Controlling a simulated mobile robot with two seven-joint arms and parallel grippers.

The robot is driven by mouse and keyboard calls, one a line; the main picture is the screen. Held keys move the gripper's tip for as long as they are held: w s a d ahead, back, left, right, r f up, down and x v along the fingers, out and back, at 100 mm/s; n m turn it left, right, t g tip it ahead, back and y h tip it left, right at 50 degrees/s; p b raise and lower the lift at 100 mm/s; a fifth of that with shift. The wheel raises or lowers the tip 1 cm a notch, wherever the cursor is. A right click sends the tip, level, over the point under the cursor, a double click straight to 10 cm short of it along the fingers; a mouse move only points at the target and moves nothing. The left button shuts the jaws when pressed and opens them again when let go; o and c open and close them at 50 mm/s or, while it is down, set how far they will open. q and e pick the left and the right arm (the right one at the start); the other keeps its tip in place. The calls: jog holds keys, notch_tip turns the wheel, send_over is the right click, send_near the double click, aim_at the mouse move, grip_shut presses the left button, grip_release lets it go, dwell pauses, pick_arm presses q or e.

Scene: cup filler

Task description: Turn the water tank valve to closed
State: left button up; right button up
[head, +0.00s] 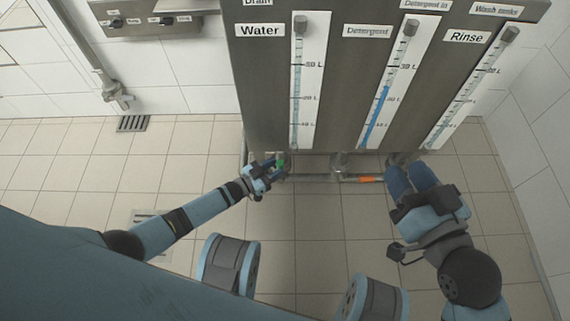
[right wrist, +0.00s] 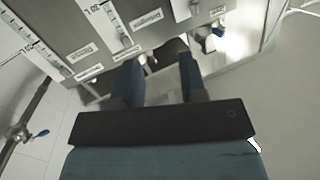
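The water tank has a "Water" label (head: 260,30) and a level gauge (head: 304,85) on the grey cabinet. A small green valve handle (head: 281,159) shows low under the water gauge, by the pipe. My left gripper (head: 268,171) is right at the green handle, its fingers partly hiding it; I cannot tell whether they are shut on it. My right gripper (head: 411,178) is below the cabinet at the right. In the right wrist view its two blue fingers (right wrist: 158,82) are apart with nothing between them.
An orange handle (head: 367,180) sits on the pipe between my grippers. The detergent gauge (head: 383,95) shows blue liquid. A rinse gauge (head: 462,90) is at the right. A wall pipe (head: 112,92) and floor drain (head: 133,123) are at the left. The tiled floor in front is clear.

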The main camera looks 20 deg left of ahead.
pick_arm(q)
jog(key=b+x, duration=0.1)
jog(key=x, duration=0.2)
jog(key=shift+w+d, duration=0.45)
jog(key=shift+w, duration=0.05)
pick_arm(e)
jog(key=shift+w+d+r+n+t, duration=0.15)
jog(key=shift+w+d+n+t, duration=0.15)
jog(key=shift+w+n, duration=0.2)
pick_arm(q)
jog(key=shift+c, duration=0.5)
grip_shut()
